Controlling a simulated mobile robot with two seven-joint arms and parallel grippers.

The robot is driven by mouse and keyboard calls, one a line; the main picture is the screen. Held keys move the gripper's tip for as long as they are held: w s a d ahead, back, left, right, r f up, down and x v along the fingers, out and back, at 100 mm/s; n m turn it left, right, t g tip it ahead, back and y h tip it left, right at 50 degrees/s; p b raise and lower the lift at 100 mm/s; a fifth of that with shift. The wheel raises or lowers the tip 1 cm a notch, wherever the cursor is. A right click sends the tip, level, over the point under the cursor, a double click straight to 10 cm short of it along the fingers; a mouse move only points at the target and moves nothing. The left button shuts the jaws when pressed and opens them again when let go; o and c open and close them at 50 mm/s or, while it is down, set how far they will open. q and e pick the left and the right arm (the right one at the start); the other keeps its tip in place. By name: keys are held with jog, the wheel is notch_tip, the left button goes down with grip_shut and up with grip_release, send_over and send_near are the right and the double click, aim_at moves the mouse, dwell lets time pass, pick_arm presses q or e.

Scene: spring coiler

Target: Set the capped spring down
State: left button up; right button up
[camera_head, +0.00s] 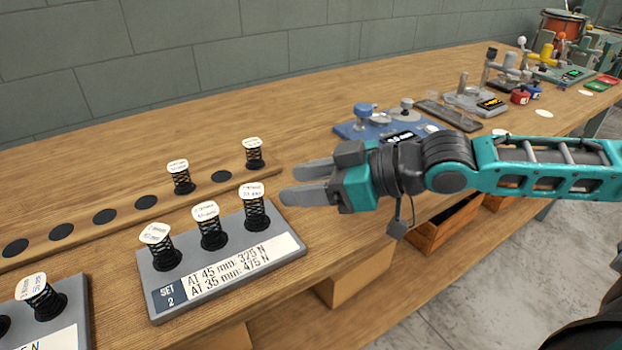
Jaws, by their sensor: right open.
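My right gripper (306,183) comes in from the right with its fingers apart and nothing between them. Its fingertips are just right of the Set 2 tray (285,262). Three capped springs stand upright on this tray: a left one (162,252), a middle one (212,232) and a right one (256,212), closest to the fingertips. Two more capped springs stand on the wooden strip behind, one at its middle (181,180) and one near its right end (253,157). I cannot tell which spring the task means. My left gripper is out of view.
The wooden strip (125,224) has several empty black spots. Another tray (72,318) with a capped spring (42,301) is at the lower left. A blue device (372,132) and other bench tools stand to the right, behind my arm. Wooden drawers (440,226) are under the bench edge.

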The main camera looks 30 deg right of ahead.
jog(key=shift+s+d+r, duration=0.15)
jog(key=shift+s+r, duration=0.05)
jog(key=shift+s, duration=0.3)
dwell(0.4)
